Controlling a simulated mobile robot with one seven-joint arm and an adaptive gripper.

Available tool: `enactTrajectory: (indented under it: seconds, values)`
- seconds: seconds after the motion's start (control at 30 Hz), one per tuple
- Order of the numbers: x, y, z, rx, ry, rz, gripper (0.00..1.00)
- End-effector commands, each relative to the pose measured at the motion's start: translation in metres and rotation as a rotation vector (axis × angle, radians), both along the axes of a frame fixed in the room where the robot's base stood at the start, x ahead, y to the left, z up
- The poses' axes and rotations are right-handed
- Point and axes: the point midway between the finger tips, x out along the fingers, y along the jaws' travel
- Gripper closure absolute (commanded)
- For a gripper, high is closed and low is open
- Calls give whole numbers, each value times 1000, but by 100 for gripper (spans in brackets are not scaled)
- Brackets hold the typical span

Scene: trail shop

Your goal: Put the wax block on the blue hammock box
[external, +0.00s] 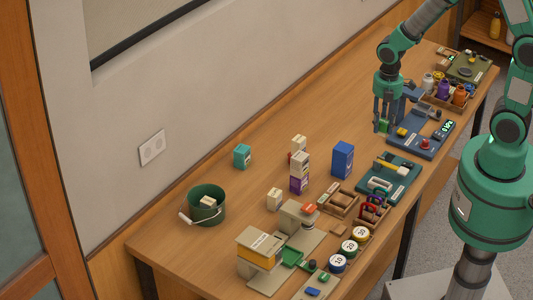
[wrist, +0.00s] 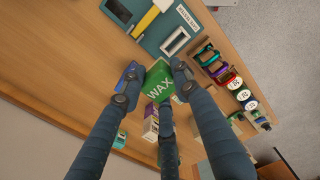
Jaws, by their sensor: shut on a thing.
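My gripper (external: 384,122) is shut on the green wax block (external: 384,127), over the table's right part beside the blue-grey scale station. In the wrist view the block (wrist: 159,84) shows its "WAX" lettering between the fingers of my gripper (wrist: 154,86). The blue hammock box (external: 343,160) stands upright on the table, to the left of and nearer the camera than my gripper, apart from it. In the wrist view, a blue shape that looks like this box (wrist: 132,71) is partly hidden behind the left finger.
A wooden crate (external: 342,204), colored round tins (external: 349,247) and a green bucket (external: 207,204) are nearer. The table (external: 340,115) is bare behind the blue box.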

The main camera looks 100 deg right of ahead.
Motion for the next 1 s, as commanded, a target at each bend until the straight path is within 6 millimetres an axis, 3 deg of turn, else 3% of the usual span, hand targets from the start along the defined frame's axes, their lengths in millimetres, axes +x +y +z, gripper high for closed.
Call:
enactTrajectory:
  seconds: [0.27, 0.7, 1.0]
  values:
    - [-25, 11, -2, -1, 6, -3, 94]
    - [-23, 10, -46, 0, 6, -2, 94]
    - [-22, 10, -52, -3, 4, -2, 94]
